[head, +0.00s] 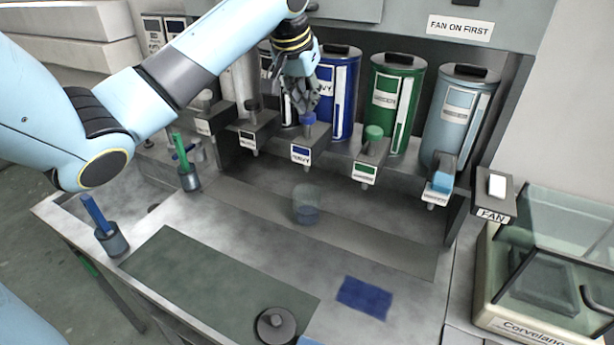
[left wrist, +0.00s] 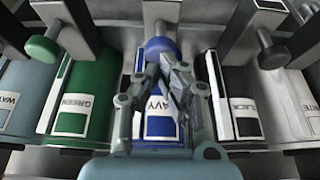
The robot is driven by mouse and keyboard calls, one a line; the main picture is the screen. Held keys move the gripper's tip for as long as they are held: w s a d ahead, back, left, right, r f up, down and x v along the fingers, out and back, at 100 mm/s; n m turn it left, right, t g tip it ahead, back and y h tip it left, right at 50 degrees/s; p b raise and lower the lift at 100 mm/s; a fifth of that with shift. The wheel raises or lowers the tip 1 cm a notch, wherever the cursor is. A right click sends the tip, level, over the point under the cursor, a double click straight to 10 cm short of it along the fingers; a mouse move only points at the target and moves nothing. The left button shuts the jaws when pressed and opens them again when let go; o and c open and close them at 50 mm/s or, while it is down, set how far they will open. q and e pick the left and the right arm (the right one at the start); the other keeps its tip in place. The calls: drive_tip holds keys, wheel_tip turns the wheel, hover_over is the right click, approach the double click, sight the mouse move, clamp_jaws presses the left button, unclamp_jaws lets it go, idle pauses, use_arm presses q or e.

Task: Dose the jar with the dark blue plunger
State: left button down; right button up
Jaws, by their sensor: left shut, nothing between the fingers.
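The dark blue plunger (head: 309,119) stands on the dispenser block labelled NAVY (head: 301,153), in front of the navy canister (head: 338,95). My left gripper (head: 308,108) is shut and empty, its fingertips just above the plunger. In the left wrist view the fingers (left wrist: 163,66) overlap the near side of the blue plunger knob (left wrist: 159,46); I cannot tell whether they touch it. A clear jar (head: 306,203) stands upright on the grey strip below the NAVY dispenser, with a bluish layer at its bottom. My right gripper is not in view.
A green plunger (head: 374,132) and a light blue one (head: 442,182) stand to the right. A dark lid-like knob (head: 276,326), a blue cloth (head: 364,297) and brush pots (head: 112,240) are on the bench.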

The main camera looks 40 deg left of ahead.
sight(306, 115)
use_arm(q)
drive_tip(key=shift+s+f, duration=0.1)
drive_tip(key=shift+f, duration=1.65)
drive_tip(key=shift+r, duration=2.2)
drive_tip(key=shift+r, duration=0.1)
drive_tip(key=shift+r, duration=2.9)
